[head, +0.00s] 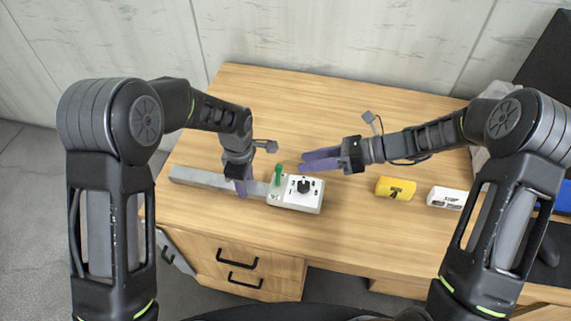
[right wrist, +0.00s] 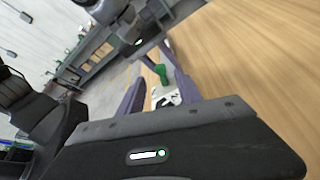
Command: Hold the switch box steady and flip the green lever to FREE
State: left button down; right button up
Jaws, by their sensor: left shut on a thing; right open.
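The white switch box (head: 311,203) lies on the wooden table, with a black knob (head: 304,186) on top. Its green lever (head: 278,174) stands up at the box's left end. A long grey bar (head: 200,178) runs left from the box. My left gripper (head: 242,188) points down and is shut on the grey bar, just left of the lever. My right gripper (head: 303,161) is open, to the right of the lever and behind the box, apart from both. In the right wrist view, the green lever (right wrist: 162,74) and part of the box (right wrist: 165,97) show between its fingers.
A yellow block (head: 396,188) and a white labelled block (head: 445,198) lie to the right of the box. A dark object (head: 548,60) stands at the far right. The table (head: 290,95) is clear behind the grippers.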

aim_at(278, 175)
jog(key=x, duration=0.7)
jog(key=shift+d, duration=0.1)
grip_shut()
dwell(0.4)
